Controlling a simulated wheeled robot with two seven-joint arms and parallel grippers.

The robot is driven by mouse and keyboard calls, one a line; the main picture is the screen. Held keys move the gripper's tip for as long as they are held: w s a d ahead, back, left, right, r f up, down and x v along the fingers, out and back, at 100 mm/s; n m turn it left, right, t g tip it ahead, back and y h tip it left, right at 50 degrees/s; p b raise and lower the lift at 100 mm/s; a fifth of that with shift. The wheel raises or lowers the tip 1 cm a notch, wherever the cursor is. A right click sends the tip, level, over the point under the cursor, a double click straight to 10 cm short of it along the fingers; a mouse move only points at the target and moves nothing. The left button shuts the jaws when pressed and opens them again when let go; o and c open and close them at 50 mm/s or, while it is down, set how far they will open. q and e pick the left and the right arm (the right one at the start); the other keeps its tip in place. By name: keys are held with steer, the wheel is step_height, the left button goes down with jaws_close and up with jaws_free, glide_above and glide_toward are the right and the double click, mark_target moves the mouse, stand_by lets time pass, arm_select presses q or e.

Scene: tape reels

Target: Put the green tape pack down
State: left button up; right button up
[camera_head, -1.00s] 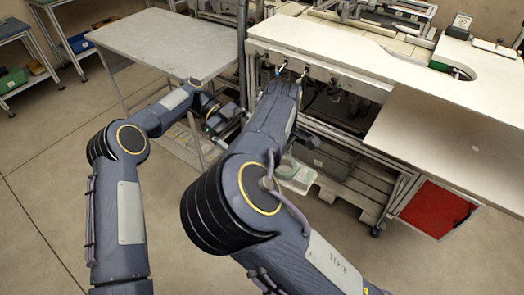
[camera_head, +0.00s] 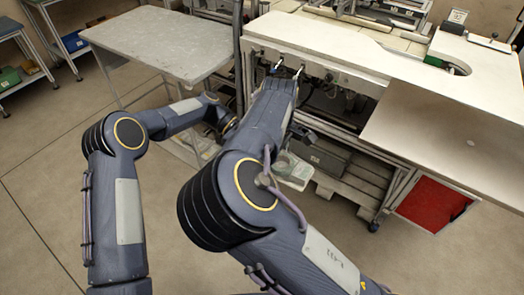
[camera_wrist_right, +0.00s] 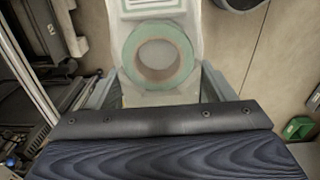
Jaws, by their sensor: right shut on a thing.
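The green tape pack is a pale green ring in a clear bag with a white label. It shows in the right wrist view (camera_wrist_right: 131,59) between the fingers of my right gripper (camera_wrist_right: 158,85), which is shut on it. In the head view the pack (camera_head: 293,171) hangs beyond my right forearm, in front of the workbench's lower shelf; the forearm hides most of the right gripper. I cannot tell whether anything supports the pack from below. My left arm ends near the grey table's leg, and its gripper (camera_head: 226,124) is small and partly hidden, its jaws unclear.
A white workbench (camera_head: 330,62) with a cutout stands ahead and right, with a red panel (camera_head: 433,203) beneath. A grey table (camera_head: 160,42) stands at left. Shelves with bins (camera_head: 12,78) stand far left. The floor at front left is clear.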

arm_select(q)
steer(key=shift+w, duration=0.1)
steer(key=c, duration=0.5)
arm_select(e)
steer(key=shift+s+a, duration=0.1)
arm_select(q)
steer(key=shift+c, duration=0.5)
arm_select(e)
steer(key=o, duration=0.9)
steer(key=shift+o, duration=1.2)
